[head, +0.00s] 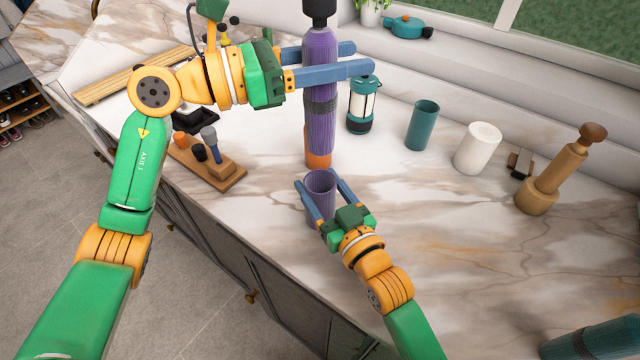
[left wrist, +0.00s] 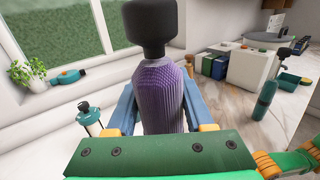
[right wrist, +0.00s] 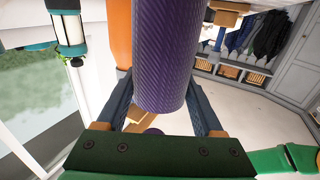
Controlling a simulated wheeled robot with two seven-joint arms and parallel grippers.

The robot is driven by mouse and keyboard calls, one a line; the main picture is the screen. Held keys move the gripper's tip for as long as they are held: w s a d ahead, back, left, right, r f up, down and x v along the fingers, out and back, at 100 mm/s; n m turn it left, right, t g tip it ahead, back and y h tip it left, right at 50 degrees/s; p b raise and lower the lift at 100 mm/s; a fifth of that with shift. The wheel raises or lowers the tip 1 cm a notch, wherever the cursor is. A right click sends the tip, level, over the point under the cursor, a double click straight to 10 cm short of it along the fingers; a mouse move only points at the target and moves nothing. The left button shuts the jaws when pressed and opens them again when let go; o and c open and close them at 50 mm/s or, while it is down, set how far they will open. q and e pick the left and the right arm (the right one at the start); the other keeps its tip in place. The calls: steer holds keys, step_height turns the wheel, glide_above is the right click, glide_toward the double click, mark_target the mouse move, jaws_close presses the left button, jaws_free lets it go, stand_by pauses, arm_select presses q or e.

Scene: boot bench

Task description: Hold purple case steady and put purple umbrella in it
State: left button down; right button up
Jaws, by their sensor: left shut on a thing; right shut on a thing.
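The purple umbrella (head: 319,85) has a black handle (head: 319,10) at the top and an orange end at the bottom. It stands near upright. My left gripper (head: 362,58) is shut on its upper part, which also fills the middle of the left wrist view (left wrist: 160,95). The purple case (head: 321,181) is an open cylinder. My right gripper (head: 316,180) is shut on it, and it shows between the fingers in the right wrist view (right wrist: 165,60). The orange end appears at the case's far rim; the opening looks empty. The height gap between them cannot be told.
A wooden caddy (head: 207,165) stands left of the case. A teal lantern (head: 361,105) stands close right of the umbrella. Further right are a teal cup (head: 422,125), a white roll (head: 478,148) and a wooden tool (head: 553,172). The counter right of the case is clear.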

arm_select(q)
step_height(320, 180, down, 12)
steer(key=shift+r, duration=0.25)
stand_by(1.1)
steer(key=shift+c, duration=1)
jaws_free()
steer(key=v, duration=1.2)
